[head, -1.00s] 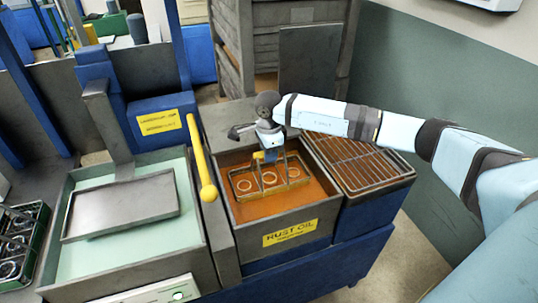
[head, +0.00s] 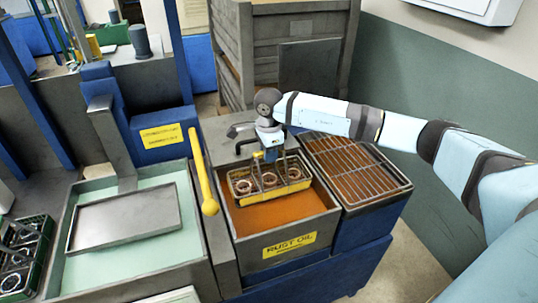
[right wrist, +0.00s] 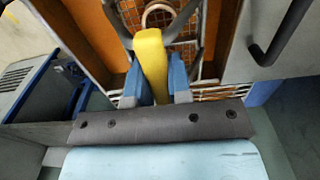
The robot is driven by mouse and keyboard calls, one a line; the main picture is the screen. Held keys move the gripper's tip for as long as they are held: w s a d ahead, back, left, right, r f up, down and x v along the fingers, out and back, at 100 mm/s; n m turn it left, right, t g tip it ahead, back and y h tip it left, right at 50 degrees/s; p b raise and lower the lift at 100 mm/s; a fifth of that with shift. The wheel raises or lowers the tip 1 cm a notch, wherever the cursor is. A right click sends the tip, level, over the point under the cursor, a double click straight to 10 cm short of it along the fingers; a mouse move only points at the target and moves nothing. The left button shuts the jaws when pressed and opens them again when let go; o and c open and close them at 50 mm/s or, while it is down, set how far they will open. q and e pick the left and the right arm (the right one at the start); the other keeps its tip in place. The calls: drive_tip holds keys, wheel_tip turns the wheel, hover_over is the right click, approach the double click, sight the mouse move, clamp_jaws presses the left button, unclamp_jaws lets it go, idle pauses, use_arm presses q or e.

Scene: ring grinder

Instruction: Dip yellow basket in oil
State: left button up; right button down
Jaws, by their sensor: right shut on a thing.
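The yellow basket (head: 292,187) holds several metal rings and hangs above the orange oil (head: 262,217) in the tank labelled rust oil (head: 290,244). It is over the back part of the tank, and oil shows in front of it. My right gripper (head: 271,155) is above the basket, shut on its handle. In the right wrist view the yellow handle (right wrist: 150,62) sits between the blue fingers, with the wire mesh and a ring beyond it. My left gripper is not in view.
A drain rack (head: 350,165) adjoins the oil tank on the right. Left of it are a yellow-knobbed lever (head: 206,190) and a pale green bath with a grey tray (head: 125,215). A green crate of rings (head: 22,250) stands far left.

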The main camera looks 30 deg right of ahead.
drive_tip(key=shift+r+p, duration=0.65)
drive_tip(key=shift+r, duration=1)
drive_tip(key=shift+r+p, duration=0.9)
drive_tip(key=shift+r, duration=1)
